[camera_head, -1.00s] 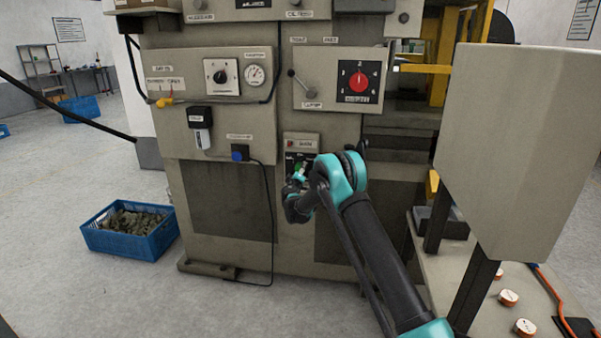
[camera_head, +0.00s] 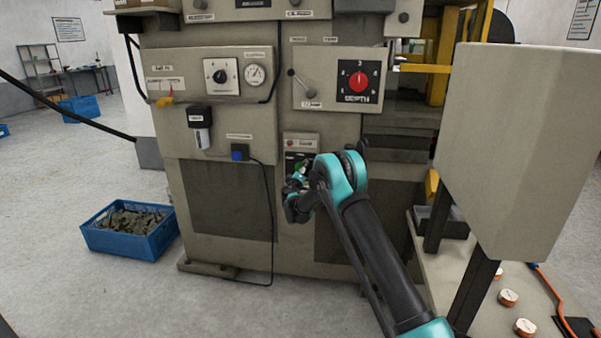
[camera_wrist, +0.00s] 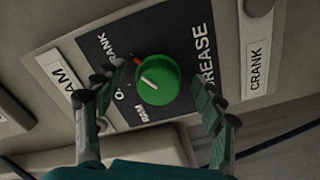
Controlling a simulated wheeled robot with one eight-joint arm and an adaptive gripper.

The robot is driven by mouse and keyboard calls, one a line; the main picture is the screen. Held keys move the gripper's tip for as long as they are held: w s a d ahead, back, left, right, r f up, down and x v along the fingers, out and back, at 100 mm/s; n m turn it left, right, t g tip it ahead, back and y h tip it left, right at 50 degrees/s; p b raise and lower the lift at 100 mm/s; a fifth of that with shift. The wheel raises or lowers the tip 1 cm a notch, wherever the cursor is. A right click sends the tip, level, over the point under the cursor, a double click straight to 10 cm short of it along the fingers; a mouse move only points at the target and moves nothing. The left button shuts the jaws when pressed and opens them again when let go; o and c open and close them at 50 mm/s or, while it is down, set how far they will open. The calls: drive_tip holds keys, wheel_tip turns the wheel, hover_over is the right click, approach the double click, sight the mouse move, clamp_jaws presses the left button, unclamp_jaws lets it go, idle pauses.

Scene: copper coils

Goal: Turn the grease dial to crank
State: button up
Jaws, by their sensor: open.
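The green grease dial (camera_wrist: 165,93) is a round knob on a black plate (camera_wrist: 95,42) lettered "GREASE", "CRANK", "0" and "RAM". Its white pointer line faces left in the wrist view, toward the side with "0" and "CRANK"; I cannot tell exactly which mark it meets. My gripper (camera_wrist: 160,86) is open, with one finger on each side of the dial and a visible gap to both. The left finger partly covers the lettering near "CRANK". In the head view my gripper (camera_head: 298,180) is at the small lower panel (camera_head: 301,143) and mostly hides the dial.
A separate "CRANK" label (camera_wrist: 257,68) and a "RAM" label (camera_wrist: 60,78) flank the plate. Above the panel is a red depth dial (camera_head: 357,81). A blue plug with a cable (camera_head: 240,152) is to the left. A large beige box (camera_head: 515,145) stands at right.

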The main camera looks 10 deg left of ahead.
drive_tip(key=s, duration=1.2)
drive_tip(key=shift+a, duration=0.2)
drive_tip(key=s+d+r+m+g+h, duration=0.1)
drive_tip(key=s+d+r+m+g, duration=0.15)
drive_tip(key=d, duration=0.55)
drive_tip(key=s+d+r+m+g+h, duration=0.15)
drive_tip(key=s+d, duration=0.25)
drive_tip(key=d, duration=0.4)
drive_tip(key=s+d+r+m+g+h, duration=0.1)
drive_tip(key=s+d+r+m+h, duration=0.15)
drive_tip(key=d, duration=0.55)
drive_tip(key=s+d+m+g, duration=0.1)
drive_tip(key=s+d+g, duration=0.2)
drive_tip(key=s+d, duration=0.55)
drive_tip(key=s+d+f+m+g+y, duration=0.1)
drive_tip(key=s+d+g, duration=0.15)
drive_tip(key=s, duration=0.75)
drive_tip(key=s+d+f+m+g+y, duration=0.15)
drive_tip(key=s+d, duration=0.25)
drive_tip(key=s, duration=0.5)
drive_tip(key=s+a+f+g+y, duration=0.1)
drive_tip(key=s+f, duration=0.1)
drive_tip(key=s, duration=0.6)
drive_tip(key=s+a+f+m+y, duration=0.1)
drive_tip(key=s+f+y, duration=0.1)
drive_tip(key=s, duration=0.7)
drive_tip(key=shift+a+f+g, duration=0.2)
drive_tip(key=shift+f+g, duration=0.2)
drive_tip(key=shift+f, duration=0.4)
